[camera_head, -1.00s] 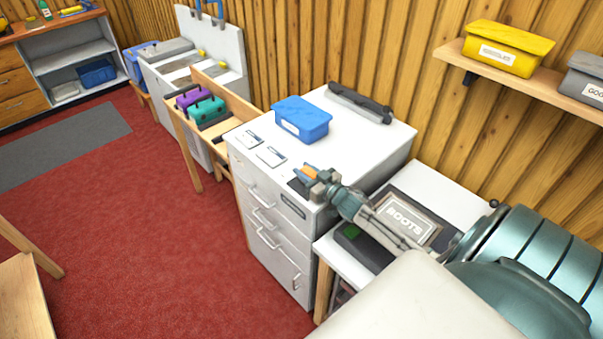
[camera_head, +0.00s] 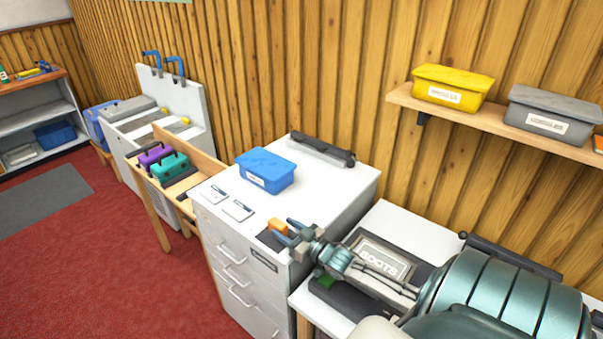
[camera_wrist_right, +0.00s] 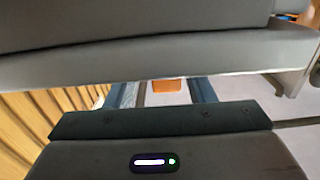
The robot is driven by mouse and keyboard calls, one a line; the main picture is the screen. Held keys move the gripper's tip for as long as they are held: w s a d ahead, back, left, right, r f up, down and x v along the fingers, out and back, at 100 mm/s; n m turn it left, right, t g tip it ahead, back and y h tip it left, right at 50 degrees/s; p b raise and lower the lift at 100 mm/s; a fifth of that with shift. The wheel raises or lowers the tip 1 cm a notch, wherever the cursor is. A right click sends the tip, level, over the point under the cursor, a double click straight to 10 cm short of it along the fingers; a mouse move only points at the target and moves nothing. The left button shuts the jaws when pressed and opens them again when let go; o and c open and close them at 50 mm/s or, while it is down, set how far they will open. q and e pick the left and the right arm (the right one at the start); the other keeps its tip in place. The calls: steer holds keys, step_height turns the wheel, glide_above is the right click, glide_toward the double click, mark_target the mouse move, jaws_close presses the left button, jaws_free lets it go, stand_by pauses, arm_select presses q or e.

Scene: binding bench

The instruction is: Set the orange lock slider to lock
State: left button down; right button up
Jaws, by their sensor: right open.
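The orange lock slider (camera_head: 278,227) is a small block on a dark plate at the front right corner of the white cabinet top. It also shows in the right wrist view (camera_wrist_right: 167,86), between my two finger pads but apart from both. My right gripper (camera_head: 285,231) is open, its blue fingertips close to the slider on its near right side. I cannot tell whether a fingertip touches it. The slider's track and any lock marking are too small or hidden. My left gripper is not in view.
A blue lidded box (camera_head: 266,171) and two white cards (camera_head: 238,209) lie on the cabinet top (camera_head: 318,187). A long dark bar (camera_head: 322,149) lies at its back edge. A "BOOTS" sign (camera_head: 381,262) lies under my right forearm. A shelf (camera_head: 490,121) holds yellow and grey bins.

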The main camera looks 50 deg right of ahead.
mark_target(287, 229)
steer(key=s, duration=0.4)
steer(key=s+p, duration=0.1)
steer(key=s, duration=0.1)
steer(key=shift+d, duration=0.25)
stand_by(0.3)
